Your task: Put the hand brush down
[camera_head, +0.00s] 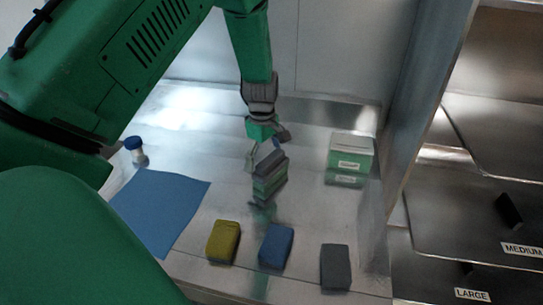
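No hand brush can be made out clearly. The fingers are small and partly hidden by the block, so I cannot tell whether they are shut on anything. My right gripper is not in view.
A blue cloth (160,211) and a blue-capped shaker (136,151) lie left. Yellow (223,241), blue (276,246) and grey (335,266) blocks line the front. A green-white box (350,154) stands right, before a steel partition (420,110). Labelled lids (460,215) lie beyond.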

